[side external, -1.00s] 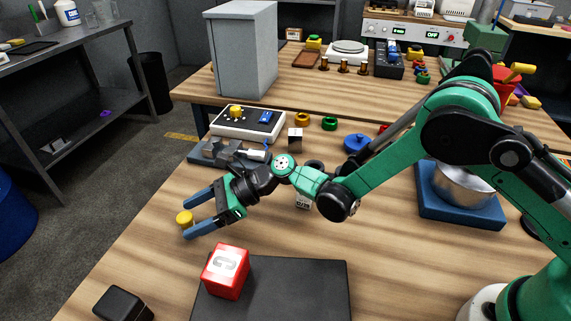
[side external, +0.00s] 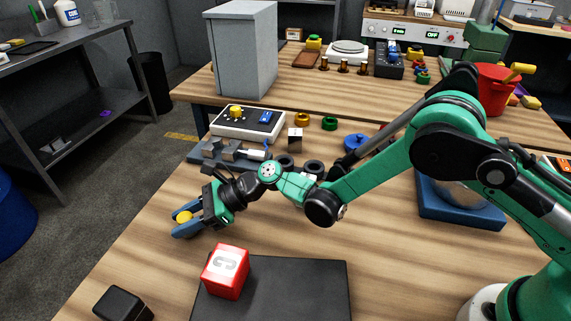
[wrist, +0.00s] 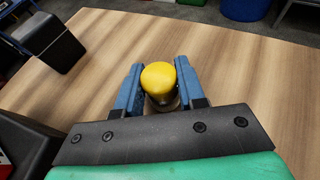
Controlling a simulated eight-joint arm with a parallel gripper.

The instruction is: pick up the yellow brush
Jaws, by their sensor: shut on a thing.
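The yellow brush (side external: 184,216) is at the left part of the wooden bench, between the blue fingers of my gripper (side external: 184,222). In the wrist view its rounded yellow top (wrist: 159,80) shows between both blue fingers, with a darker part below it. My gripper (wrist: 160,90) is shut on the brush from both sides. The brush's lower end is mostly hidden, and I cannot tell whether it still touches the bench.
A black block (side external: 123,304) is at the front left. A grey fixture (side external: 228,151) lies behind my gripper. The bench's left edge is close.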

